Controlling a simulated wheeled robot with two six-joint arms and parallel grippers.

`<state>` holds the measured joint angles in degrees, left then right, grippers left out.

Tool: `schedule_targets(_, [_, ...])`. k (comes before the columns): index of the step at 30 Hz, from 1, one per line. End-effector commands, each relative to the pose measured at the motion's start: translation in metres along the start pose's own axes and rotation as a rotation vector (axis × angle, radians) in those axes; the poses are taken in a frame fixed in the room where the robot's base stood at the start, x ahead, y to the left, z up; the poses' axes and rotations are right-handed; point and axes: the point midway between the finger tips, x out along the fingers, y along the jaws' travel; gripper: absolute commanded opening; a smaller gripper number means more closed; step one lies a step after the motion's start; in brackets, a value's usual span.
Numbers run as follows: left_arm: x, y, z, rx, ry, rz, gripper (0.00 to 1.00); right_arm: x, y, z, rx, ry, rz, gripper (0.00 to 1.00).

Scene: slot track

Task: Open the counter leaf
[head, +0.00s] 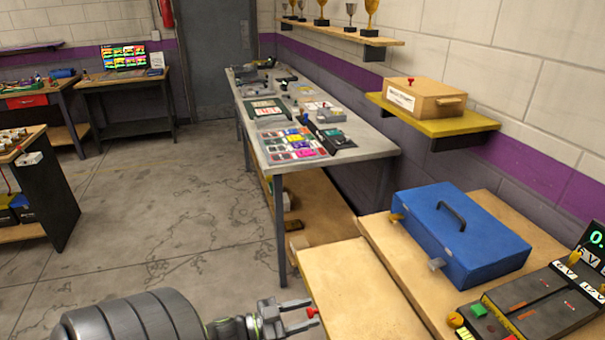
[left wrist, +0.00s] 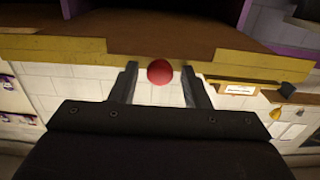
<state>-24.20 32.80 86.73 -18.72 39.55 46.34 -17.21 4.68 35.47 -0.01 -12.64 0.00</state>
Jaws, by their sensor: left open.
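The counter leaf (head: 355,298) is a pale wooden panel at bottom centre of the head view, lying about flat along the left side of the wooden counter (head: 375,232). A small red knob (head: 312,312) sits at the leaf's left edge. My left gripper (head: 302,314) is open at that edge, its fingertips close to the knob. In the left wrist view, the red knob (left wrist: 160,72) appears between the two open fingers, with clear gaps on both sides. The leaf's yellowish edge (left wrist: 60,50) runs across behind it. My right gripper is not in view.
A blue toolbox (head: 458,232) and a control box with a display (head: 540,305) stand on the counter. A grey table (head: 372,148) with cards and parts is behind the leaf. The concrete floor (head: 170,215) to the left is open.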

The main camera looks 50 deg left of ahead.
Motion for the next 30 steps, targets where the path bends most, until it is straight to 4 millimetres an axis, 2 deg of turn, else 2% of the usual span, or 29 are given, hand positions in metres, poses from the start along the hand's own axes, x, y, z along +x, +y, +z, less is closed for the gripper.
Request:
schedule_targets(7, [-0.003,0.0,0.001,0.0,0.0,0.0,0.43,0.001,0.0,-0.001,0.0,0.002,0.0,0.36])
schedule_targets(11, [-0.017,0.0,0.002,-0.001,-0.002,0.001,0.43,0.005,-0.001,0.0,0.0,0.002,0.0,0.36])
schedule_targets(14, [-0.036,0.0,0.004,-0.001,-0.006,0.001,0.43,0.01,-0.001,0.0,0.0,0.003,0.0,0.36])
schedule_targets(24, [-0.119,0.0,0.003,0.0,-0.006,0.001,0.43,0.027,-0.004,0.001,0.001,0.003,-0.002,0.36])
schedule_targets(30, [-0.156,0.0,0.003,-0.001,-0.004,0.0,0.43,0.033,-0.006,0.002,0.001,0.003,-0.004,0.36])
